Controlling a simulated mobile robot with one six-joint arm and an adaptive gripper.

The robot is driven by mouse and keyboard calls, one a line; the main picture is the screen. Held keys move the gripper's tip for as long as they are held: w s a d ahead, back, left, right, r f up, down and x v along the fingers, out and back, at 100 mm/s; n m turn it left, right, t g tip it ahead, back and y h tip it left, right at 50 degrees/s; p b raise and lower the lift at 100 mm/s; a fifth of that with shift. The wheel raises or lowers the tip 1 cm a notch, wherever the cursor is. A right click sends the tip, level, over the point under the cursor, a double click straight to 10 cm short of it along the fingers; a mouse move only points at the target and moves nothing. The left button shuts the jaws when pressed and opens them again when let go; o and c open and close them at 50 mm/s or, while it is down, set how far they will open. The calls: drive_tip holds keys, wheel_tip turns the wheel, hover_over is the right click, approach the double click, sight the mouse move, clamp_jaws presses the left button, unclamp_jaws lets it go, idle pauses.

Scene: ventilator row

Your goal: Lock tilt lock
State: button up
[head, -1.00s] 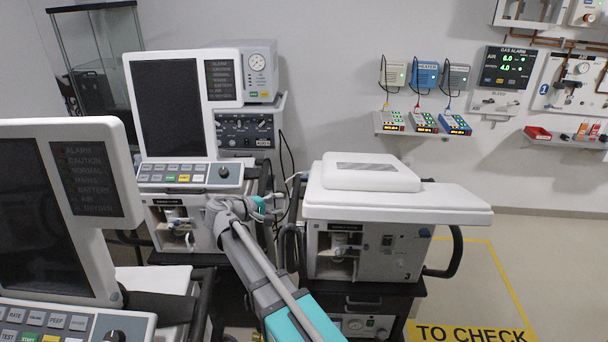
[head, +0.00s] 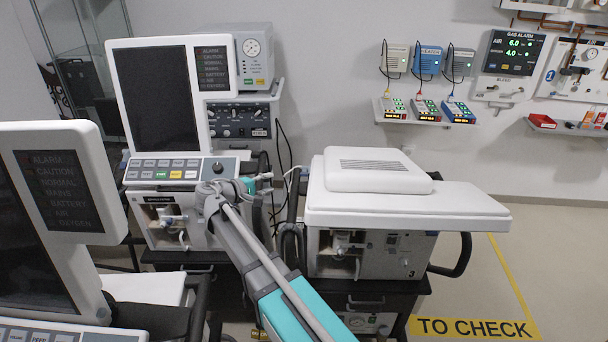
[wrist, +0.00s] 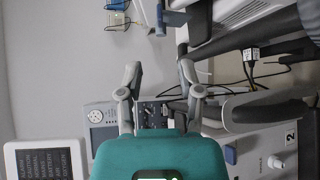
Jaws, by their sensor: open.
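No part can be clearly made out as the tilt lock. A ventilator with a dark upright screen (head: 158,98) stands at centre left in the head view. My gripper (head: 266,178) is beside the right side of its control panel, small and partly hidden by my wrist. In the wrist view my gripper (wrist: 158,62) has its two grey fingers apart, with nothing between them. A blue block on a pale stem (wrist: 172,18) lies beyond the fingertips, apart from them; I cannot tell what it is. A blue knob (wrist: 230,155) shows on a unit marked 2.
A ventilator with a flat white top (head: 405,205), marked 3, stands right of my arm. Another screen unit (head: 72,185) is close at the left. Black hoses (wrist: 245,100) and cables lie near my gripper. Free floor (head: 560,250) shows at the right.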

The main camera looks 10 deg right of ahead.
sight(302, 173)
drive_tip(key=shift+w+d, duration=0.1)
drive_tip(key=shift+d, duration=0.05)
drive_tip(key=b+x, duration=0.3)
drive_tip(key=x, duration=1)
drive_tip(key=shift+w+d, duration=0.1)
drive_tip(key=shift+d, duration=0.15)
clamp_jaws()
